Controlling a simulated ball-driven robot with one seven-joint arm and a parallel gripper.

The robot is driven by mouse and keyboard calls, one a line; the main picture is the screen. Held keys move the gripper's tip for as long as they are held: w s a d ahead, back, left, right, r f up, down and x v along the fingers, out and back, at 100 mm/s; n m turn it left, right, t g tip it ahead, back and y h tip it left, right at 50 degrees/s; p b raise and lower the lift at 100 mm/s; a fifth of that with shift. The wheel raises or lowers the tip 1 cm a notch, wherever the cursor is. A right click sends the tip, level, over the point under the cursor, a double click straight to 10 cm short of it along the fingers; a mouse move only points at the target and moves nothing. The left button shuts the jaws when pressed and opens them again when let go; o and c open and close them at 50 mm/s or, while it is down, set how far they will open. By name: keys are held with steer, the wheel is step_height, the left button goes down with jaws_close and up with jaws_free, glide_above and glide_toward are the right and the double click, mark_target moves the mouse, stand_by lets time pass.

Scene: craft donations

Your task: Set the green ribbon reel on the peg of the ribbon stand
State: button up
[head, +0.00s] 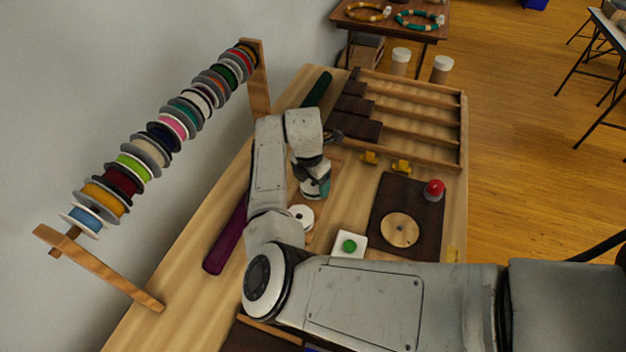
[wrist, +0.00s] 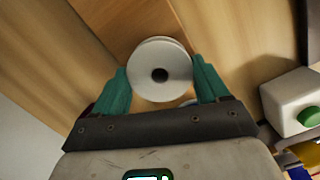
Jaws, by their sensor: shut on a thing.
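My gripper (head: 318,187) is low over the left part of the workbench. In the wrist view its two teal fingers (wrist: 160,76) are closed on opposite sides of a white-flanged reel (wrist: 160,62) with a dark centre hole. The flange faces the camera, so the ribbon colour is hidden. In the head view the gripper mostly hides this reel. A dark board (head: 418,190) with a round wooden disc (head: 400,231) and a red-topped post (head: 433,190) lies to the right.
A white disc (head: 301,217) with a dark centre lies just below my gripper. A white box with a green button (head: 349,246) is nearby. A purple roll (head: 226,236) lies left. A rack of several coloured reels (head: 145,151) stands along the wall. Stepped wooden trays (head: 400,115) stand behind.

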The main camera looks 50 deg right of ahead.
steer(key=o, duration=1.1)
steer(key=r, duration=0.3)
steer(key=a+r, duration=0.1)
steer(key=r, duration=0.6)
steer(key=shift+a+r, duration=0.15)
steer(key=shift+r, duration=0.25)
